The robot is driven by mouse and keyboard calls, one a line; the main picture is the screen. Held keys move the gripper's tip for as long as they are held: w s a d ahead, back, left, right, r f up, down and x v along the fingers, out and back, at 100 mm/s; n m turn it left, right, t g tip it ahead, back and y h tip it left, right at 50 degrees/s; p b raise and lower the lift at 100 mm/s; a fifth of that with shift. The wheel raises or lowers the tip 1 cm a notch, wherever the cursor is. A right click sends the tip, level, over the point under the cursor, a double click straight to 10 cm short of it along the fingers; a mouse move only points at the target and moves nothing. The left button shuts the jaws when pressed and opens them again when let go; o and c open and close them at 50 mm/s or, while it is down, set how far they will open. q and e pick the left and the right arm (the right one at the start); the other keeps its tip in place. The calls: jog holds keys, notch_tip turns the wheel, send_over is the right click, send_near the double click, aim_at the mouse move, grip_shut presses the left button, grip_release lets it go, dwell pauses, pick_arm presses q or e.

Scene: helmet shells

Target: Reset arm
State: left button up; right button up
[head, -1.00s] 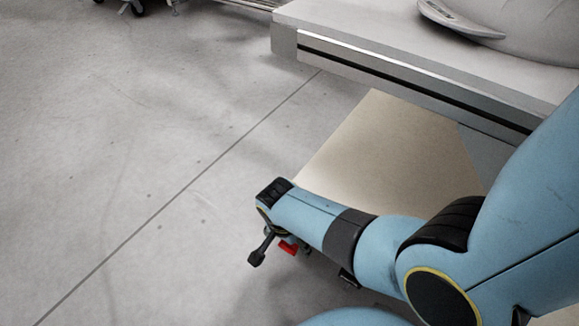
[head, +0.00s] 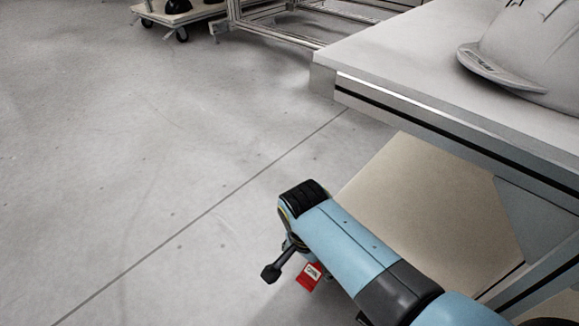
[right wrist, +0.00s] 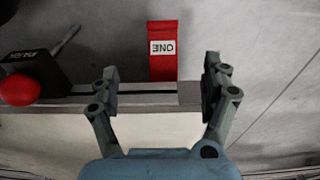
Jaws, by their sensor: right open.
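My right arm comes in from the lower right in the head view, ending in the dark right gripper (head: 284,262), partly hidden below the wrist. In the right wrist view the right gripper (right wrist: 161,70) has its two fingers wide apart with nothing held between them. A light grey helmet shell (head: 535,60) rests on the table at the top right of the head view, clear of the gripper. My left gripper is not in view.
The white table (head: 400,52) stands at the right, with a beige panel (head: 430,200) under it. A red tag (head: 309,277) shows beside the gripper; a red push button (right wrist: 20,89) shows at left in the wrist view. A wheeled cart (head: 180,16) stands far back. Left floor is clear.

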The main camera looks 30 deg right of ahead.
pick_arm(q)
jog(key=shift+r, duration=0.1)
pick_arm(e)
jog(key=shift+r, duration=0.1)
